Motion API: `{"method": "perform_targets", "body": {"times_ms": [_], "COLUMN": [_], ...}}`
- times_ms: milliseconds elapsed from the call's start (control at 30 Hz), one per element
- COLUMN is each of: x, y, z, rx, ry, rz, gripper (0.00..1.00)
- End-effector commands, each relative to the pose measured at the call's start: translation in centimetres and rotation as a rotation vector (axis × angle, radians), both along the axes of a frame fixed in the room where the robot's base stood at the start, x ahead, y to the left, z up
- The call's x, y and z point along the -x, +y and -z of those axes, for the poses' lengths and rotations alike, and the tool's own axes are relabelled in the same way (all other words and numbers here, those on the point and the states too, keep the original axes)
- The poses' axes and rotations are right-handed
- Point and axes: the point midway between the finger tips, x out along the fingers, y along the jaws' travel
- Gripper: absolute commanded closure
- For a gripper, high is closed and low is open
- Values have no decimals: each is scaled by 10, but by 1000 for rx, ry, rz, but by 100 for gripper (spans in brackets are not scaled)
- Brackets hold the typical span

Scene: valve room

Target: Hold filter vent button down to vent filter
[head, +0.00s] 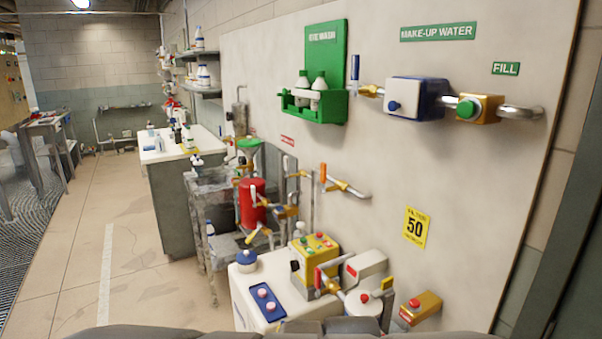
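I cannot tell which button is the filter vent button; no readable label names it. In the head view, a small yellow box with a red button (420,308) is on the wall at lower right. A white round unit with a red button (364,299) sits left of it, beside brass pipework. A yellow control box (316,255) with several red and green buttons stands on the white cabinet. A blue plate with pink buttons (265,303) lies on the cabinet top. A red cylinder (252,203) stands among pipes behind. My gripper is not in view; dark grey parts of my body show along the bottom edge.
The white cabinet (244,285) stands close in front. Open floor (130,250) lies to the left.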

Motion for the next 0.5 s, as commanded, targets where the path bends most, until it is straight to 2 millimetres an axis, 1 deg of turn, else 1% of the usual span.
{"method": "perform_targets", "body": {"times_ms": [33,67,100,167,200,467,500], "x": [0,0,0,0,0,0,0], "y": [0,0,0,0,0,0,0], "z": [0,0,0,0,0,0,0], "rx": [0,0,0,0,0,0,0], "ry": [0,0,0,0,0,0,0], "rz": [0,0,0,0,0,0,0], "gripper": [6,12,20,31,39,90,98]}}
